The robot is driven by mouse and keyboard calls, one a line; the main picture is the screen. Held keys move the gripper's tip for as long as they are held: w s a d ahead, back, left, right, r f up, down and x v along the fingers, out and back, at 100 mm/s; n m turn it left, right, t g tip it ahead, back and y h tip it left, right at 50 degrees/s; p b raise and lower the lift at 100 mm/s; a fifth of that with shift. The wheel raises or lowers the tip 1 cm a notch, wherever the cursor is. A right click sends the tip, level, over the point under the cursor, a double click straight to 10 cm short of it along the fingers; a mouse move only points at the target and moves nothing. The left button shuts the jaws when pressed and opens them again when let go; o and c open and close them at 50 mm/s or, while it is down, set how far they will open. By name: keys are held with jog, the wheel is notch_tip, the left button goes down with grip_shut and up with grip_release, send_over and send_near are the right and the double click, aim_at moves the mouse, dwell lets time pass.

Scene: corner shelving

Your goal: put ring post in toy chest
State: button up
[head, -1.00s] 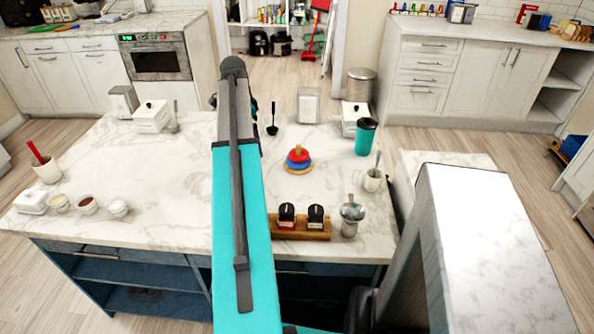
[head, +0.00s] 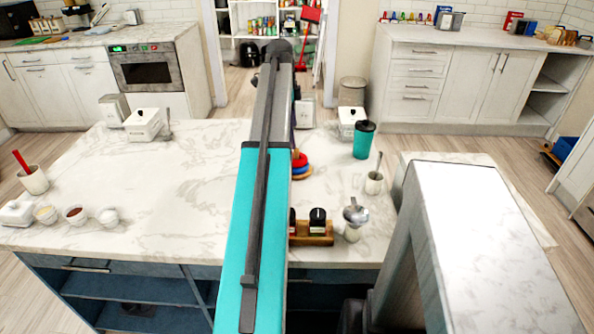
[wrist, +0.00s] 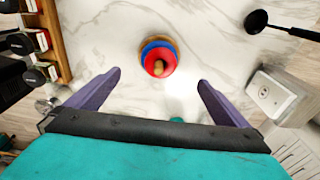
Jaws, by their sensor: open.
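The ring post (wrist: 159,58) stands on the marble island top, with red, blue and orange rings stacked on it. In the head view the ring post (head: 300,163) is partly hidden behind my arm. In the wrist view my gripper (wrist: 160,80) is open and empty, its two purple fingers spread on either side of and short of the ring post. The fingers do not touch it. The gripper itself is hidden behind my arm in the head view. I cannot make out a toy chest in these frames.
The marble island (head: 190,190) has clear room left of my arm. A wooden tray with dark jars (head: 318,238), a metal-topped jar (head: 355,215), a spoon cup (head: 374,182) and a teal tumbler (head: 363,140) stand to the right.

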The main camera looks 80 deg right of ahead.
aim_at(297, 162)
jog(key=shift+s+d+f+p, duration=0.15)
jog(key=shift+s+f, duration=0.15)
jog(key=shift+f, duration=1.85)
jog(key=shift+s+a+f+p, duration=0.15)
jog(key=shift+s+f, duration=0.1)
jog(key=shift+f, duration=1.85)
jog(key=shift+s+a+f+p, duration=0.1)
jog(key=shift+s+f+p, duration=0.1)
jog(key=shift+f, duration=1.1)
jog(key=shift+s+f+p, duration=0.1)
jog(key=shift+f+p, duration=0.1)
jog(key=shift+f, duration=1.1)
jog(key=c, duration=1.2)
jog(key=shift+r, duration=0.2)
